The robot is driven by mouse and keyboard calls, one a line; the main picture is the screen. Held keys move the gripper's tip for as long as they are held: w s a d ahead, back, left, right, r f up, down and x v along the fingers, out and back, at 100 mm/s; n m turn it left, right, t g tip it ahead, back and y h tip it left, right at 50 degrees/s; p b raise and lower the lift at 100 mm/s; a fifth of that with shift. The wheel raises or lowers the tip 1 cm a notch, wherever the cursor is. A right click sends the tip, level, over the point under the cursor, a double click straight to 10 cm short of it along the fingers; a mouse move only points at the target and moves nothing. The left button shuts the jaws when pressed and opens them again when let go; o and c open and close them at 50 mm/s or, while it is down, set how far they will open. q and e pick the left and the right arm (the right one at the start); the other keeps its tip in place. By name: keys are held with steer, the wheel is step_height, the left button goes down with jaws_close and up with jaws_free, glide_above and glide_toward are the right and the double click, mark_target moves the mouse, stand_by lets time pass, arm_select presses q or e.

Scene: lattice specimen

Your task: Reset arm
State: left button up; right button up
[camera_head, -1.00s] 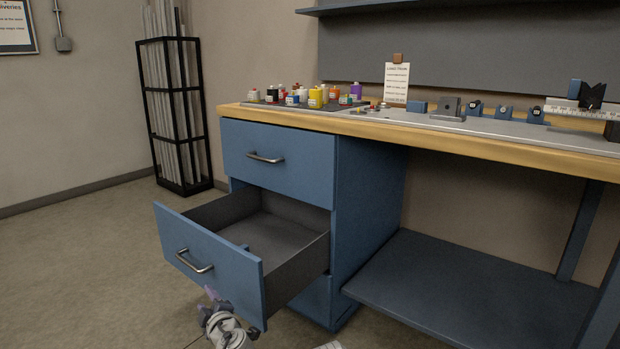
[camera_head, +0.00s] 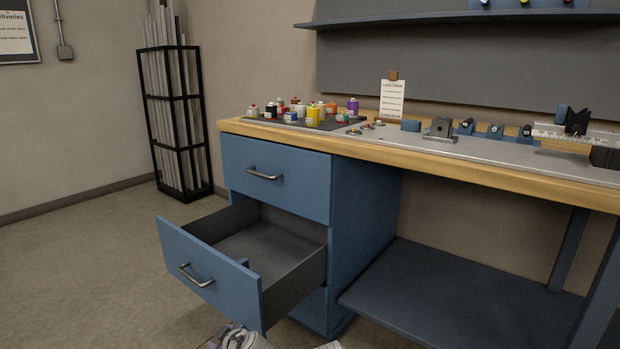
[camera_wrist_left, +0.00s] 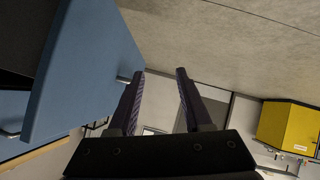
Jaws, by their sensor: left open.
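My left gripper (camera_wrist_left: 160,80) shows in the left wrist view with its two dark fingers apart and nothing between them. The blue front of the open drawer (camera_wrist_left: 85,70) fills the left of that view, beside the left finger. In the head view the lower drawer (camera_head: 205,278) stands pulled out, and the part of its inside that shows is empty. A small light-coloured part of my arm shows at the bottom edge of the head view, below the drawer; no gripper fingers show there. My right gripper is not in view.
The upper drawer (camera_head: 275,180) is shut. The wooden benchtop (camera_head: 470,175) holds several small bottles, a note card (camera_head: 393,98) and blue fixtures. A lower shelf (camera_head: 450,295) lies under the bench. A black rack (camera_head: 175,120) stands by the wall. The floor at left is clear.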

arm_select(q)
steer(key=s+d+r+m+g+h+p, duration=0.25)
steer(key=s+d+m+g+p, duration=0.3)
steer(key=s+d+m, duration=0.3)
steer(key=s+d+r+m+g+h+p, duration=0.2)
steer(key=s+d+m+g+h+p, duration=0.2)
steer(key=s+d+m+p, duration=0.4)
step_height(320, 180, up, 37)
steer(key=p, duration=3.5)
steer(key=shift+f+t+p, duration=0.2)
steer(key=shift+t+p, duration=0.15)
